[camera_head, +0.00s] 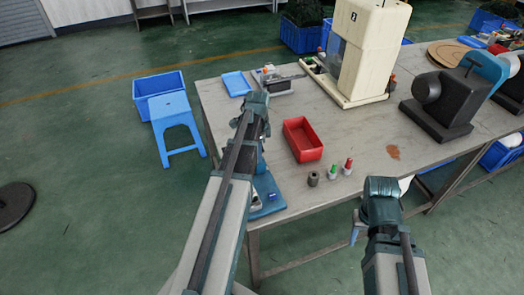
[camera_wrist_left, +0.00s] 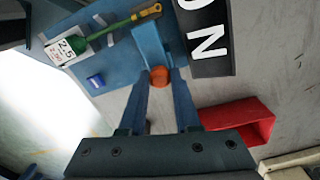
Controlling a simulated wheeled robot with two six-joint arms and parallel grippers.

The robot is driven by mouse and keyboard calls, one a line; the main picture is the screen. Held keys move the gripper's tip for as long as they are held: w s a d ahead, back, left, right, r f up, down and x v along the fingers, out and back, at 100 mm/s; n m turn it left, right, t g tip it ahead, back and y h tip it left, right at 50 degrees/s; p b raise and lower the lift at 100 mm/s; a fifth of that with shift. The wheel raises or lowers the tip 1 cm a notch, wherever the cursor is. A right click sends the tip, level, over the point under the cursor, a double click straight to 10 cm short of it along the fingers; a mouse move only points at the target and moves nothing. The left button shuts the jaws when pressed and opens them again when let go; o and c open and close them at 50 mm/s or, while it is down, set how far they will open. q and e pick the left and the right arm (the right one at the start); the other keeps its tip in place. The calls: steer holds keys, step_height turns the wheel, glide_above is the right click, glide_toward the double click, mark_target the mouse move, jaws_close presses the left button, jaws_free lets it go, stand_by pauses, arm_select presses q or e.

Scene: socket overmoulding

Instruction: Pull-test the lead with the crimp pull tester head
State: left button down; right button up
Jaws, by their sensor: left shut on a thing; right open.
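In the left wrist view my left gripper (camera_wrist_left: 159,84) is shut on an orange knob (camera_wrist_left: 159,76), which sits at the end of a blue tester head (camera_wrist_left: 151,42). The head lies over a blue tester base (camera_wrist_left: 115,72). A green lead (camera_wrist_left: 97,47) with a yellow end lies across that base, beside the head, with a white "2.5" tag (camera_wrist_left: 68,48). In the head view the tester base (camera_head: 270,208) shows at the table's front left edge; my left arm hides most of the tester. My right gripper (camera_head: 357,226) is open and apart, in front of the table.
A red bin (camera_head: 302,139) stands right of the tester, with a grey cylinder (camera_head: 313,178) and green and red bottles (camera_head: 348,166) in front of it. A cream machine (camera_head: 370,55) and a dark machine (camera_head: 443,98) stand farther back. A blue stool (camera_head: 173,117) is left of the table.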

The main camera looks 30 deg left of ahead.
arm_select(q)
steer(key=s+a, duration=0.2)
steer(key=shift+s+a, duration=0.1)
steer(key=shift+s, duration=0.2)
steer(key=c, duration=0.6)
jaws_free()
steer(key=shift+a, duration=0.1)
steer(key=shift+r, duration=0.1)
steer(key=shift+r+p, duration=0.45)
steer(key=shift+p, duration=0.1)
step_height(320, 180, up, 13)
steer(key=p, duration=1.2)
steer(key=shift+f+p, duration=0.15)
steer(key=shift+p, duration=0.2)
